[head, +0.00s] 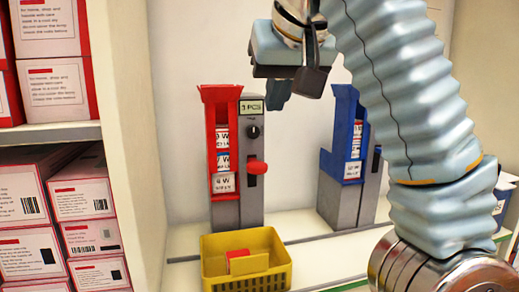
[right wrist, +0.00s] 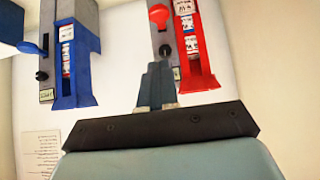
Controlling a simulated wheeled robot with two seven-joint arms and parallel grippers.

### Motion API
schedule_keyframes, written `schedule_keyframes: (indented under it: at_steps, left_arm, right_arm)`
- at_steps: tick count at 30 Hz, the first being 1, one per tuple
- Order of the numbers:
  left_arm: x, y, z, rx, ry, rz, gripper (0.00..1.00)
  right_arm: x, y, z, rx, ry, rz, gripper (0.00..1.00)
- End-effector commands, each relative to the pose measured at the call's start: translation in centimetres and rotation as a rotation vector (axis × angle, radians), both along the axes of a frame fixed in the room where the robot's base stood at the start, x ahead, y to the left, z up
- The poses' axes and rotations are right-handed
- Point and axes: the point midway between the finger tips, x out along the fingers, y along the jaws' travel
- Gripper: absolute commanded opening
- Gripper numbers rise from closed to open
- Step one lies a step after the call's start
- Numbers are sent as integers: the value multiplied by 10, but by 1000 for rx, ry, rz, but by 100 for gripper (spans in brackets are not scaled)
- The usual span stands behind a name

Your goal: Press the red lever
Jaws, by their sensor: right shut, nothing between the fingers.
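The red lever (head: 257,168) sticks out from the front of a grey dispenser (head: 250,198) with a red chute (head: 222,105). In the right wrist view, which is upside down, the red lever (right wrist: 159,15) is at the top centre. My right gripper (head: 278,95) is shut and empty, up and slightly right of the lever in the head view, apart from it. Its closed fingers (right wrist: 157,82) point toward the red dispenser in the wrist view. My left gripper is not in view.
A second dispenser with a blue chute (head: 345,140) stands to the right. A yellow bin (head: 246,285) with a red item (head: 237,258) inside stands in front of the red dispenser. Shelves of red and white boxes (head: 82,195) are at the left.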

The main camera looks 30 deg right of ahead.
Motion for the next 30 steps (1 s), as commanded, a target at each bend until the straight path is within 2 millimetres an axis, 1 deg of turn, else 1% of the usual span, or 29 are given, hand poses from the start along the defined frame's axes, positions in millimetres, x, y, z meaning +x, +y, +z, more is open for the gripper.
schedule_keyframes:
  at_steps: [11,20,23,30]
  left_arm:
    - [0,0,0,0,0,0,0]
    - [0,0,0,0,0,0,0]
    - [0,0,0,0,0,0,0]
    - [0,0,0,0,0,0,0]
  right_arm:
    - [3,-2,-3,-1,1,-3,0]
    - [16,-6,-16,-3,3,-6,0]
    - [24,-8,-25,-7,3,-10,0]
    - [58,-15,-61,-4,4,-6,0]
